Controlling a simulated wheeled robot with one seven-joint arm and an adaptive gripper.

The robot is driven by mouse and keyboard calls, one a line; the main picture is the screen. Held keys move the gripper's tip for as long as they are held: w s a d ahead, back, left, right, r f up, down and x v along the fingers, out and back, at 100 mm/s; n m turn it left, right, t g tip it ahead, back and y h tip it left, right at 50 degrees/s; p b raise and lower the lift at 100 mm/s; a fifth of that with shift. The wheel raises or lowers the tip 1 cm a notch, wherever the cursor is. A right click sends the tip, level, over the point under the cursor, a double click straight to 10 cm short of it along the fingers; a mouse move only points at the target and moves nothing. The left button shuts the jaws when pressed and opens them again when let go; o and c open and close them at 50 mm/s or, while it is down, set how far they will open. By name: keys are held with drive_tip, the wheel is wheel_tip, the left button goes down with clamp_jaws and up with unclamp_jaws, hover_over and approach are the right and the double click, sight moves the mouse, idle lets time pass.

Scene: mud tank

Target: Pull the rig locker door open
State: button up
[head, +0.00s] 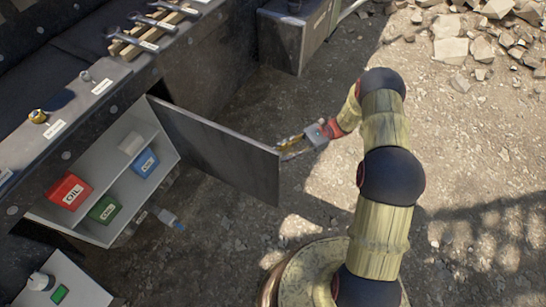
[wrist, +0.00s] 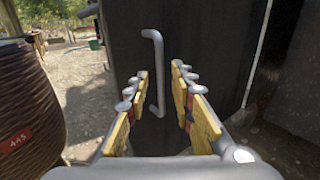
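The rig locker door (head: 220,150) is a dark flat panel that stands wide open, swung out from the locker (head: 95,228). Its outer face fills the middle of the wrist view (wrist: 205,35). A silver bar handle (wrist: 155,60) is on that face, upright in the wrist view. My gripper (head: 285,150) is at the door's free edge, on the outer side. In the wrist view my gripper (wrist: 160,80) has its yellow fingers apart, with the handle showing between them, nearer the left finger. No contact with the handle is visible, and I cannot tell the depth gap.
The locker holds a red oil box (head: 69,192), a green box (head: 105,208) and a blue box (head: 145,163). A bottle (head: 170,217) lies on the ground by the locker. Wrenches (head: 150,30) lie on the ledge above. Rubble (head: 480,45) lies at the upper right. A ribbed brown barrel (wrist: 25,105) stands left in the wrist view.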

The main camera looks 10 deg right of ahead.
drive_tip(key=v, duration=0.7)
idle(0.4)
drive_tip(key=s+f+h, duration=0.2)
drive_tip(key=s+f, duration=0.2)
drive_tip(key=f, duration=0.2)
drive_tip(key=s+d+r+n+h, duration=0.2)
drive_tip(key=s+r+n+h, duration=0.1)
drive_tip(key=s+n+h, duration=0.1)
drive_tip(key=s+r+n+t+h, duration=0.3)
drive_tip(key=s+r, duration=0.2)
drive_tip(key=r, duration=0.7)
drive_tip(key=s+a+r+n+t+h, duration=0.1)
drive_tip(key=s+r+n+t+h, duration=0.2)
drive_tip(key=r, duration=0.9)
drive_tip(key=s+r+n+t+h, duration=0.4)
drive_tip(key=s+r, duration=0.3)
drive_tip(key=r, duration=0.5)
drive_tip(key=shift+a+t+h, duration=0.25)
drive_tip(key=shift+t+h, duration=0.25)
drive_tip(key=shift+t, duration=0.2)
